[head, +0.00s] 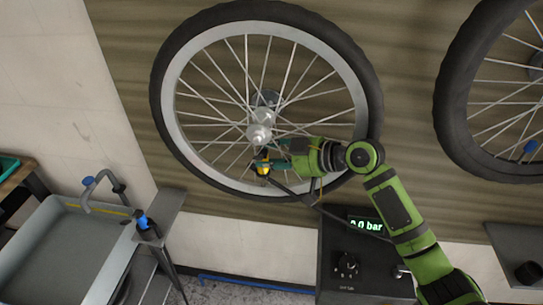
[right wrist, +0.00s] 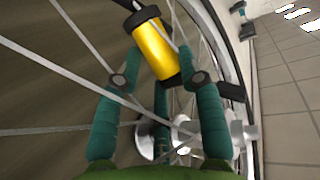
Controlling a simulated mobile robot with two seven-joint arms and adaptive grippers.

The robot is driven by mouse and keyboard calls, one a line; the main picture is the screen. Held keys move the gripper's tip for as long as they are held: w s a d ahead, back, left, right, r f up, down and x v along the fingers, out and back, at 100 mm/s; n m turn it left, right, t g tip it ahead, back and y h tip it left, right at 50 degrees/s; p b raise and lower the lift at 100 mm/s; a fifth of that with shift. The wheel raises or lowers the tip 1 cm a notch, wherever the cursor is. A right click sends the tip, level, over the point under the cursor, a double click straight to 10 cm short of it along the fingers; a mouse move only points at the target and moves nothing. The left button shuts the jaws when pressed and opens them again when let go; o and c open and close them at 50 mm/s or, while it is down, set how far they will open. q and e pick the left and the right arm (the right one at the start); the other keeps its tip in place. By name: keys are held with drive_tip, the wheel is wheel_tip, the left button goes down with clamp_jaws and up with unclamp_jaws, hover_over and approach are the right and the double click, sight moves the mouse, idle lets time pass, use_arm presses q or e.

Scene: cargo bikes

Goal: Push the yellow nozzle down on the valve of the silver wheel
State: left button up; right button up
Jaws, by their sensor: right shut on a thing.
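The silver wheel (head: 172,100) hangs against a ribbed brown wall, with a black tyre, silver rim and silver hub. My right gripper (head: 264,163) is in front of its lower spokes, below the hub. It is shut on the yellow nozzle (head: 262,168), which has dark ends. My left gripper is not in view.
A dark hose runs from near the nozzle to the black pump box (head: 340,278), whose green display reads about 0.0 bar. A second wheel (head: 450,110) hangs at the right. A grey basin (head: 60,255) with a blue-topped tap stands at the lower left.

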drive_tip(key=shift+f+b, duration=0.55)
idle(1.1)
drive_tip(key=o, duration=1.2)
drive_tip(key=shift+c, duration=0.7)
drive_tip(key=p+v, duration=0.2)
drive_tip(key=v, duration=0.8)
